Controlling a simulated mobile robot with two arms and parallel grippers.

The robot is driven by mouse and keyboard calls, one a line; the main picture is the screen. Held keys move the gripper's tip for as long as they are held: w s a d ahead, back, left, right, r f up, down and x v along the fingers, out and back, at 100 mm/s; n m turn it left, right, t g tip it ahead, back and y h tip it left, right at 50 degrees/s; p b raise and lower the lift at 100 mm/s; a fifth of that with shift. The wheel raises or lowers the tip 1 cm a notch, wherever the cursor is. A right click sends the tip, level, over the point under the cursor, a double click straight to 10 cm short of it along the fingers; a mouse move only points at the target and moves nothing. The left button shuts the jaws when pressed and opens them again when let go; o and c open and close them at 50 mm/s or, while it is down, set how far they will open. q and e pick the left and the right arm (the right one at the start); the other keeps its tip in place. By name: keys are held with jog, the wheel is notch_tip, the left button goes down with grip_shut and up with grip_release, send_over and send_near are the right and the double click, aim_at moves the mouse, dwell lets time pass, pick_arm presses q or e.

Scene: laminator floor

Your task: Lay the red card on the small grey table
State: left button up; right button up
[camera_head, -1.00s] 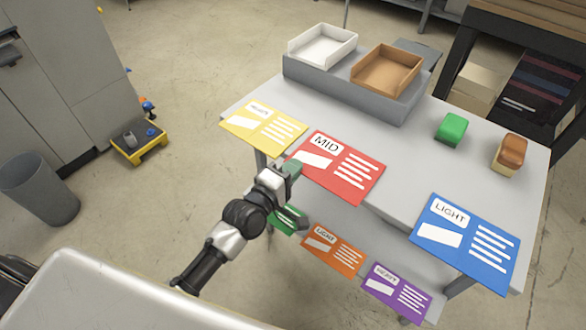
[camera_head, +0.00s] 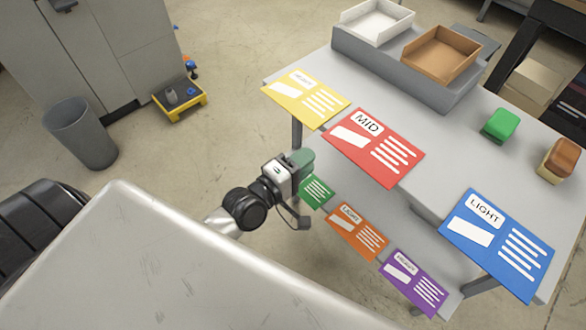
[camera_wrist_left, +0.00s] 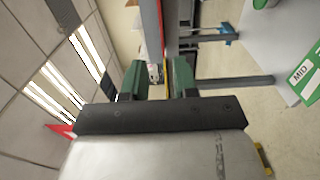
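The red card (camera_head: 374,147), marked MID, lies at the front edge of a grey table (camera_head: 430,135) in the head view, its near part sticking out past the edge. No separate smaller grey table can be made out. My left gripper (camera_head: 302,188) is below and left of the red card in the picture, apart from it, with its green-tipped fingers spread and empty. In the left wrist view the two fingers (camera_wrist_left: 160,82) stand apart with a clear gap. A thin red strip shows beyond that gap; I cannot tell if it is the card. My right gripper is not in view.
Yellow (camera_head: 306,98) and blue (camera_head: 497,243) cards flank the red one. Green (camera_head: 316,191), orange (camera_head: 357,231) and purple (camera_head: 413,281) cards sit lower. White (camera_head: 377,20) and brown (camera_head: 441,53) trays stand at the back. A bin (camera_head: 80,135) stands on open floor.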

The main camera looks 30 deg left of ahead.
pick_arm(q)
jog(key=s+a+f+m+g+y, duration=0.1)
jog(key=s+a+f+m+g, duration=0.15)
jog(key=f, duration=0.65)
jog(key=s+a+f+m+g+y, duration=0.15)
jog(key=s+f, duration=0.25)
jog(key=f, duration=0.6)
jog(key=s+a+f+m+g+y, duration=0.2)
jog(key=s+f+m+g, duration=0.1)
jog(key=f, duration=0.6)
jog(key=s+f+m+g+y, duration=0.1)
jog(key=s+f+m+g, duration=0.3)
jog(key=s+f, duration=0.5)
jog(key=s+f+m+g, duration=0.5)
jog(key=s+f, duration=0.5)
jog(key=s, duration=0.7)
jog(key=shift+s+f+m+y, duration=0.25)
jog(key=shift+s+m+y, duration=0.05)
jog(key=shift+s+y, duration=0.05)
jog(key=shift+d, duration=0.1)
